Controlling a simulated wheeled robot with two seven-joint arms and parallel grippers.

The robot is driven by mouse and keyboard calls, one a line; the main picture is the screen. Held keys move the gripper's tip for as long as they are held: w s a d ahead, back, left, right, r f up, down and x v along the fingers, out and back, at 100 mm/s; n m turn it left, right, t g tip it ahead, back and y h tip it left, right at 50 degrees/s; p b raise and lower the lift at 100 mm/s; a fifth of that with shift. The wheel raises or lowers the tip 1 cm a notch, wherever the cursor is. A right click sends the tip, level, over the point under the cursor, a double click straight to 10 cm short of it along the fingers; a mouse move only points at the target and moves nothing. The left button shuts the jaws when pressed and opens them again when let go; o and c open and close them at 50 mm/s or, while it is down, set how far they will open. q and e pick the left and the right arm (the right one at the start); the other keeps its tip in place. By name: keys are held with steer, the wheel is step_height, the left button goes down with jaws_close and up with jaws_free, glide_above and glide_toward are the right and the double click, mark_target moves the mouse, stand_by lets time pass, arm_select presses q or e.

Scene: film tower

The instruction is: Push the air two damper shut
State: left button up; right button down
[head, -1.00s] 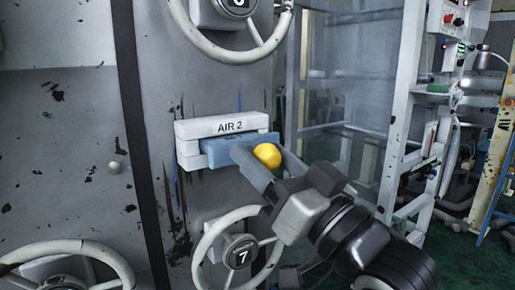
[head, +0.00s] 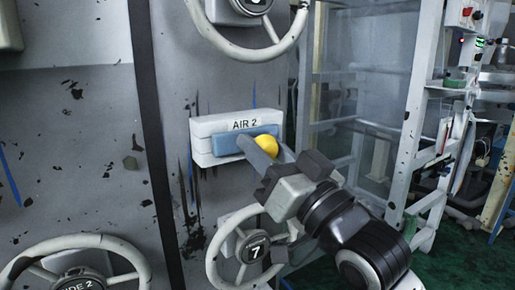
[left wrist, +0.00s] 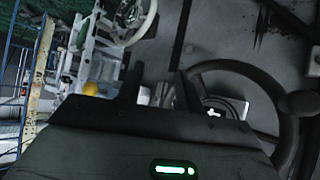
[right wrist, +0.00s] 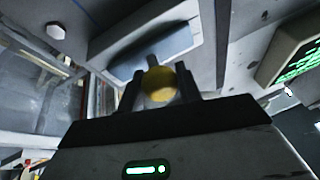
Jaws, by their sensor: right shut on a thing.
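The air two damper is a blue slide (head: 228,142) in a white housing (head: 206,126) labelled AIR 2 on the grey panel. Its face sits close to the housing front, protruding only a little. A yellow knob (head: 267,145) stands out from it. My right gripper (head: 271,150) is shut on the knob, one finger on each side. In the right wrist view the knob (right wrist: 159,84) sits between the fingers, before the slide (right wrist: 150,55). My left gripper (left wrist: 158,92) shows only in the left wrist view, fingers apart with nothing between them.
A handwheel marked 7 (head: 221,285) is below the housing, close to my right arm. Another handwheel (head: 205,32) is above it, and a third (head: 22,262) is at lower left. A white frame rack (head: 420,110) stands at right.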

arm_select(q)
steer(key=shift+d, duration=0.1)
arm_select(e)
steer(key=shift+s+d, duration=0.1)
steer(key=c, duration=1)
jaws_free()
arm_select(q)
steer(key=shift+r, duration=0.1)
arm_select(e)
steer(key=shift+s, duration=0.1)
arm_select(q)
steer(key=shift+a+r+p, duration=0.3)
steer(key=shift+r+p, duration=0.35)
steer(key=shift+p, duration=0.7)
steer(key=shift+a+r+p, duration=0.3)
steer(key=shift+r+p, duration=0.3)
steer(key=shift+p, duration=0.75)
arm_select(e)
steer(key=v, duration=1.5)
steer(key=shift+s+d+f, duration=0.2)
steer(key=shift+s, duration=0.05)
arm_select(q)
steer(key=shift+s, duration=0.1)
